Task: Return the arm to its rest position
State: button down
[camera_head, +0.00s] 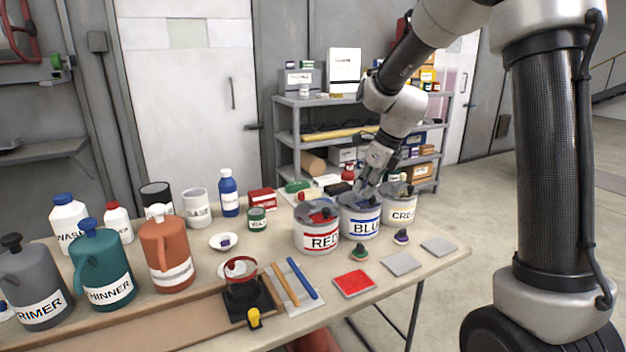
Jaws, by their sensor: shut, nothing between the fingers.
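My gripper (365,190) is at the end of my arm, which reaches in from the upper right. It points down just above the back of the can labelled BLUE (361,222). The fingers are shut with nothing seen between them. Whether the fingertips touch the can is hard to tell. The can labelled RED (318,236) stands to the left, and the can labelled CRE (400,212), its label partly cut off, stands to the right.
The table (440,262) also holds a teal THINNER jug (103,268), an orange jug (167,250), a grey PRIMER jug (35,285), bottles, small tiles and a black stand (248,298). A loaded shelf (287,137) stands behind. Floor at right is clear.

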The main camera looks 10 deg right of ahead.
jog(key=s+d+r+n+h, duration=0.1)
jog(key=s+d+r+n, duration=0.2)
jog(key=s+n, duration=0.6)
jog(key=s+d+r+n+t+h, duration=0.1)
jog(key=s+d+r+n, duration=0.2)
jog(key=s+n, duration=0.5)
jog(key=s+d+r+n, duration=0.3)
jog(key=s+n, duration=0.6)
jog(key=s, duration=0.4)
jog(key=shift+s+d+n+h, duration=0.3)
jog(key=shift+s+d+h, duration=0.1)
jog(key=shift+d, duration=0.2)
jog(key=shift+r, duration=0.1)
